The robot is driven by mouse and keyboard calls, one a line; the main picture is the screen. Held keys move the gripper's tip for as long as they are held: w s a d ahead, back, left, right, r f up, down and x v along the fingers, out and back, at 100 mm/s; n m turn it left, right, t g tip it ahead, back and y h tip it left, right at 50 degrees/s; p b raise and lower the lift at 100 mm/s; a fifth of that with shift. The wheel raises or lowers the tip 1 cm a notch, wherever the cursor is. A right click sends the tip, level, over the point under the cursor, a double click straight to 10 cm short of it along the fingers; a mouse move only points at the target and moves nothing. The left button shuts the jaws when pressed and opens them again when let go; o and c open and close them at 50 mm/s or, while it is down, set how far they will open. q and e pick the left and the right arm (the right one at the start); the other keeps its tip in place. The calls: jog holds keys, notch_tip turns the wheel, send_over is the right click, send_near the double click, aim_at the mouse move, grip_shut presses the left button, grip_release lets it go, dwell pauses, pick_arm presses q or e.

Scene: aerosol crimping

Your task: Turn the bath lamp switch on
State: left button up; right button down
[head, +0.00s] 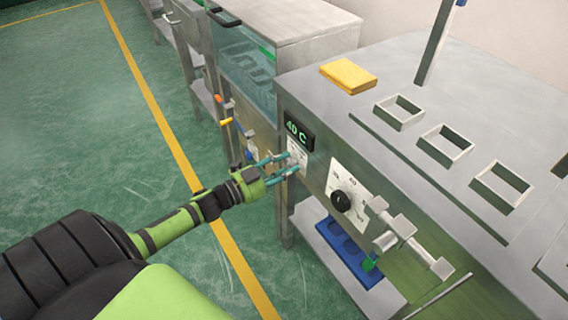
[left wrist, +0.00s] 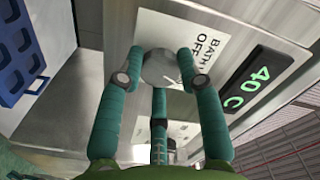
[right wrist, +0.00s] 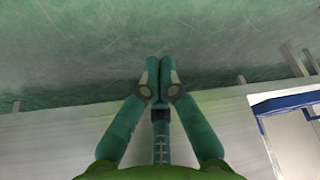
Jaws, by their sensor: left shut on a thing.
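The bath lamp switch is a round grey knob (left wrist: 160,68) on a white plate (left wrist: 190,35) that reads "BATH" and "OFF"; the rest of the lettering is hidden. My left gripper (head: 286,164) is at this plate on the bench's front panel. In the left wrist view its teal fingers (left wrist: 162,75) are shut on the knob from both sides. The knob's pointer direction is hard to make out. My right gripper (right wrist: 158,80) is shut with its fingertips together and nothing between them; it shows only in the right wrist view.
A green "40 C" display (head: 299,131) sits above the switch plate. A black dial (head: 341,200) and metal fittings (head: 393,228) are to the right. A yellow sponge (head: 348,76) lies on the bench top. A blue tray (head: 345,252) is on the lower shelf.

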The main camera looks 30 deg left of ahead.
pick_arm(q)
jog(key=shift+m, duration=0.8)
jog(key=o, duration=1.1)
jog(key=shift+o, duration=0.2)
jog(key=shift+s, duration=0.1)
jog(key=shift+s+a, duration=0.15)
jog(key=shift+s, duration=0.1)
jog(key=v, duration=1.1)
